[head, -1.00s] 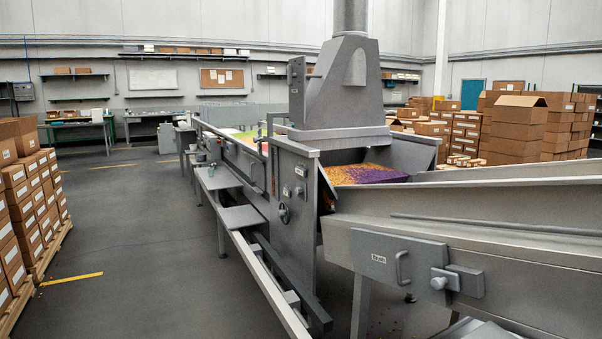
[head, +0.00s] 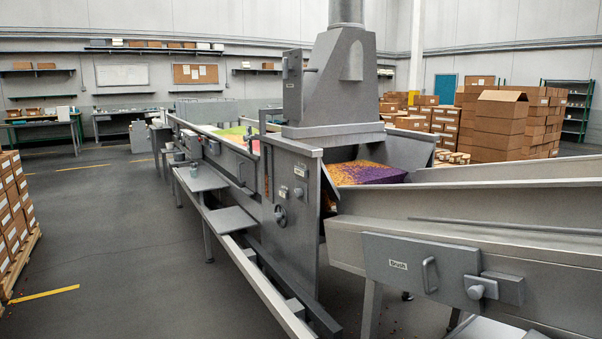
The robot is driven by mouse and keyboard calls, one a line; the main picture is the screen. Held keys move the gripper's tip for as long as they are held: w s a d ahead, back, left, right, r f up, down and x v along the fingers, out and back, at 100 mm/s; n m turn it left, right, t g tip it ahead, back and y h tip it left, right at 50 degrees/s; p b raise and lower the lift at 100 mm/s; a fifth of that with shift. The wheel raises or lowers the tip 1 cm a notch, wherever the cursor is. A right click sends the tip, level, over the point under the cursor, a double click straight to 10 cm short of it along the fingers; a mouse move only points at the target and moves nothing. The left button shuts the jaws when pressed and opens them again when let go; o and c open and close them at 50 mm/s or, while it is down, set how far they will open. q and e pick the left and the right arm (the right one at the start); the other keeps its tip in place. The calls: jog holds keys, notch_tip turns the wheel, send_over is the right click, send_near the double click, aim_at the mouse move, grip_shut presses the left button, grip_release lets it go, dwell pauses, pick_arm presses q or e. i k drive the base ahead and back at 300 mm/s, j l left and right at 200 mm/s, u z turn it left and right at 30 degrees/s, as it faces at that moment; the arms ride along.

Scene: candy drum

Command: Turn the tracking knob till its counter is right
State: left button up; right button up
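A dark round knob (head: 281,215) sits low on the grey end panel (head: 293,240) of the candy machine, in the middle of the head view. Small light plates (head: 284,191) are on the panel above it. Whether one of them is the counter, and what any of them reads, is too small to tell. Another round knob (head: 475,292) is on the side of the chute at the lower right, by a labelled hatch with a handle (head: 430,275). Neither of my grippers is in view.
A long rail (head: 250,275) and small shelves (head: 232,221) run along the machine's left side. Stacked cartons (head: 15,225) stand at the left edge, more (head: 500,125) at the back right. The grey floor (head: 130,230) left of the machine is clear.

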aim_at(298, 193)
jog(key=i+j+z, duration=0.15)
jog(key=j, duration=0.25)
jog(key=i+j+z, duration=0.1)
jog(key=j, duration=0.3)
jog(key=i+j+z, duration=0.15)
jog(key=j, duration=0.3)
jog(key=i+j+z, duration=0.1)
jog(key=j, duration=0.35)
jog(key=i+j+z, duration=0.15)
jog(key=i, duration=0.25)
jog(key=i+j+z, duration=0.15)
jog(key=i, duration=0.25)
jog(key=i+j+z, duration=0.15)
jog(key=i+j, duration=0.15)
jog(key=i, duration=0.1)
